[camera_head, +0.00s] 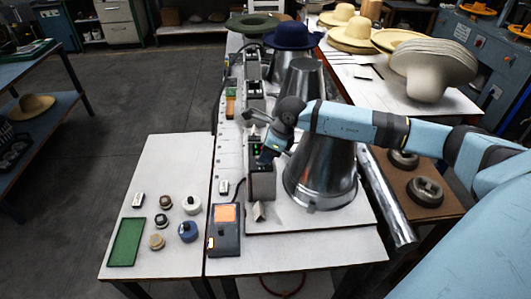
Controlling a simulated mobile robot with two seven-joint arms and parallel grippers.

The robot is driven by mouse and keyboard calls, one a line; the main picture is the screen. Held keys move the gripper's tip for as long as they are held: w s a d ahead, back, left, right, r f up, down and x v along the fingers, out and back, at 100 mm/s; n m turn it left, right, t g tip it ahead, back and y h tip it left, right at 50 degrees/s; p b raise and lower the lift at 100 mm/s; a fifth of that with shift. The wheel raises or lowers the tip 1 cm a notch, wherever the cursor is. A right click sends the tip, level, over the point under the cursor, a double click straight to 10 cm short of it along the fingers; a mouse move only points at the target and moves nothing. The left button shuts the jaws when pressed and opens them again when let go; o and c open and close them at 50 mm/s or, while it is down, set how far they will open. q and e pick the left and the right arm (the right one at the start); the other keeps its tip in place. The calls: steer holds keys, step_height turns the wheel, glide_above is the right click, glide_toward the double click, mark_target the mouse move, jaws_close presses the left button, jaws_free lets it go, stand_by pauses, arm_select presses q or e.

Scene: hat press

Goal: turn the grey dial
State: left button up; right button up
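No grey dial shows clearly; the gripper and wrist hide part of the box. Several small round knob-like pieces lie on the left table, among them a greyish one (165,202), a white one (191,205) and a blue one (188,232). My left gripper is not in view.
A shiny metal cone (322,180) stands just right of the box, close under my arm. A device with an orange screen (225,228) and a green tray (127,241) lie in front and left. Hats (432,66) fill the back right table. The left table's far half is clear.

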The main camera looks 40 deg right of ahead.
steer(key=shift+x, duration=0.8)
jaws_close()
steer(key=n+b, duration=0.2)
steer(key=b, duration=0.1)
steer(key=shift+w+d+f+n+g+y+b, duration=0.1)
steer(key=shift+w+f+n+g+y+b, duration=0.05)
steer(key=shift+n+g+y+b, duration=0.2)
steer(key=shift+w+n+g+y+b, duration=0.15)
steer(key=shift+n+g+y+b, duration=0.3)
steer(key=shift+n+b, duration=1.05)
